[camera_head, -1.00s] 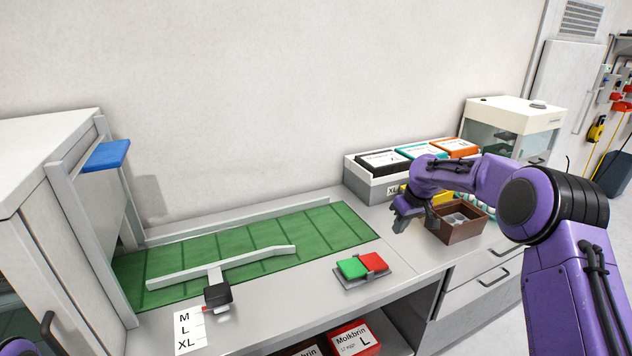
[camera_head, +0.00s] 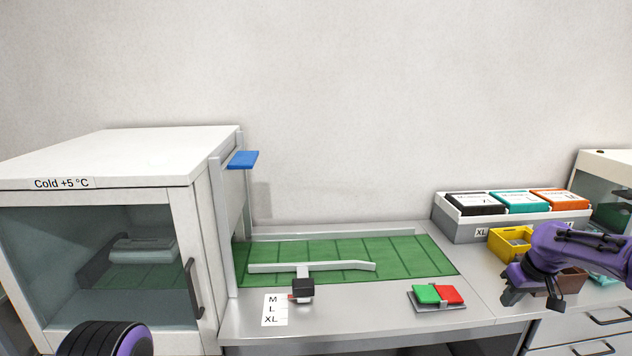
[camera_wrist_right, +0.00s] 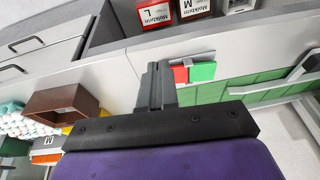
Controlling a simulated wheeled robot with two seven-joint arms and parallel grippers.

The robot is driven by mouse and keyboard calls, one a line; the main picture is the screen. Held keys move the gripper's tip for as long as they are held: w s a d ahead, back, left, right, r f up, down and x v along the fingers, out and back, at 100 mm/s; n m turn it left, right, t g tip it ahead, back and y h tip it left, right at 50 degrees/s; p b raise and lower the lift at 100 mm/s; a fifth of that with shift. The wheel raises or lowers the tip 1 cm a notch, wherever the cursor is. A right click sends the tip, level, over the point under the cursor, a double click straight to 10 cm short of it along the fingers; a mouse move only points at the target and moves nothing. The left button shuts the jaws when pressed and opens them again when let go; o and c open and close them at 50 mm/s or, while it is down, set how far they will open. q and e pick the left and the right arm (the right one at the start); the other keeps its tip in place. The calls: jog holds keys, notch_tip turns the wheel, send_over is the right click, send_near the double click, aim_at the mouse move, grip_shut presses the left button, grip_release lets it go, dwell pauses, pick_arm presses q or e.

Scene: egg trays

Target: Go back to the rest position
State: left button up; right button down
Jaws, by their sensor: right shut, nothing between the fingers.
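My right gripper (camera_head: 512,294) is shut and empty, pointing down above the counter at the right in the head view. In the right wrist view its fingers (camera_wrist_right: 157,78) are pressed together with nothing between them. It is left of the brown box (camera_head: 570,281), which my arm partly hides, and right of the red and green buttons (camera_head: 437,294). A black and purple part of my left arm shows at the lower left edge of the head view. My left gripper is out of view.
The cold cabinet (camera_head: 100,160) stands at the left. A green conveyor mat (camera_head: 410,262) with a grey diverter bar (camera_head: 340,266) fills the middle. A yellow crate (camera_head: 508,248) and a grey bin of cartons (camera_head: 455,230) stand behind my right arm. The counter front is clear around the buttons.

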jog(key=w+f+m+t, duration=0.1)
jog(key=w+m+t, duration=0.2)
jog(key=w, duration=0.1)
jog(key=s+a+f+m+t+h+b, duration=0.15)
jog(key=s+a+f, duration=0.25)
jog(key=f, duration=0.4)
jog(key=s+a+f+m+h, duration=0.1)
jog(key=s+a+f+m, duration=0.25)
jog(key=f, duration=0.55)
pick_arm(q)
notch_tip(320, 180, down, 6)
jog(key=b, duration=0.5)
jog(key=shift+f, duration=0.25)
pick_arm(e)
jog(key=s+a+f+g, duration=0.1)
jog(key=s+a+f, duration=0.2)
jog(key=s, duration=0.9)
jog(key=s+a+f+g+h, duration=0.1)
jog(key=s+a+f+g, duration=0.1)
jog(key=s+f, duration=0.6)
jog(key=s+a+f+g, duration=0.1)
jog(key=s+a+f, duration=0.3)
jog(key=s, duration=1.4)
notch_tip(320, 180, down, 2)
jog(key=shift+s+f+n+g+h, duration=0.15)
jog(key=shift+s+n+g+h, duration=0.05)
jog(key=shift+n+g+h, duration=0.15)
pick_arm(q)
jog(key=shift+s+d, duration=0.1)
